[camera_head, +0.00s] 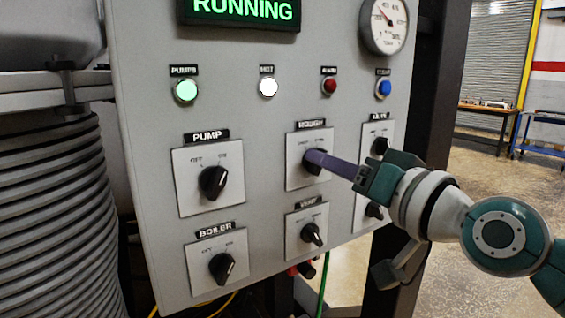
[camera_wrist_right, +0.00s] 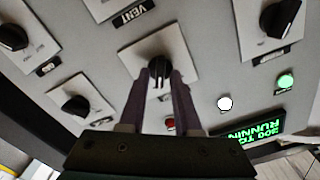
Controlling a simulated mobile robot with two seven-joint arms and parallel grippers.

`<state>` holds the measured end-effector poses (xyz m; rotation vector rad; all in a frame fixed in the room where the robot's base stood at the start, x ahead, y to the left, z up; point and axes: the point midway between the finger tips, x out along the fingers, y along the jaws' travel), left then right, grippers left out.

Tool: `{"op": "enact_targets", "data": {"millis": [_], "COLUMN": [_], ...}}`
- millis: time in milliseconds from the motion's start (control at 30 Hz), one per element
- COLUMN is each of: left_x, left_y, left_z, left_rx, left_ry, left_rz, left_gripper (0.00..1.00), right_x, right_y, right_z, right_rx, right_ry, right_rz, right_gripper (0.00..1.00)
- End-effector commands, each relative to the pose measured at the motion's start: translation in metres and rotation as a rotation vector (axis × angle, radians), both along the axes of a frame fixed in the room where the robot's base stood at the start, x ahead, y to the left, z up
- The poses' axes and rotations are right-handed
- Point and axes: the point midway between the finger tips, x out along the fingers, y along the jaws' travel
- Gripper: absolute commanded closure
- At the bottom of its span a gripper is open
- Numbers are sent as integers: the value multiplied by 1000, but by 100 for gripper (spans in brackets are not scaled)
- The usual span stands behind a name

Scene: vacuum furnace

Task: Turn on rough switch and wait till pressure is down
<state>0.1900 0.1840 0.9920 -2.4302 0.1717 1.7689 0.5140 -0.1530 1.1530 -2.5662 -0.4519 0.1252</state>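The rough switch (camera_head: 318,162) is a black knob on a pale plate, right of the pump switch. My right gripper (camera_head: 312,159) reaches in from the right, its purple fingers at this knob. In the right wrist view, the fingers (camera_wrist_right: 160,78) stand on either side of the knob (camera_wrist_right: 160,70). I cannot tell whether they press on it. The pressure gauge (camera_head: 384,25) is cut off at the top; its needle points to the upper left. The green display (camera_head: 242,10) reads RUNNING; its upper line is cut off. My left gripper is not in view.
The pump switch (camera_head: 213,182), boiler switch (camera_head: 222,266) and vent switch (camera_head: 311,234) are close by on the panel (camera_head: 262,130). The valve knob (camera_head: 380,146) is near my gripper. The pumps lamp (camera_head: 186,90) glows green and the hot lamp (camera_head: 267,88) white.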

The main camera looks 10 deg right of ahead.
Motion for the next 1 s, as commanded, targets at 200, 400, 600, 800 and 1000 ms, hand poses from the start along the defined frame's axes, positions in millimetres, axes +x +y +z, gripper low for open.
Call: {"op": "enact_targets", "data": {"millis": [200, 400, 600, 800, 1000], "left_x": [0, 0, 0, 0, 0], "left_y": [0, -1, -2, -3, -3], "left_z": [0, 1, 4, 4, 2], "left_rx": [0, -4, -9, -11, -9], "left_ry": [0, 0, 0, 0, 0], "left_rz": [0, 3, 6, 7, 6], "left_gripper": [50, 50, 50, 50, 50], "right_x": [0, -4, -30, -65, -88], "right_y": [0, -2, -11, -24, -32], "right_z": [0, -1, -1, -1, -1], "right_rx": [-2, -2, -3, -4, -3], "right_ry": [-1, 1, 3, 2, 1], "right_rz": [0, 0, 0, -1, 0], "right_gripper": [56, 56, 56, 56, 56]}}
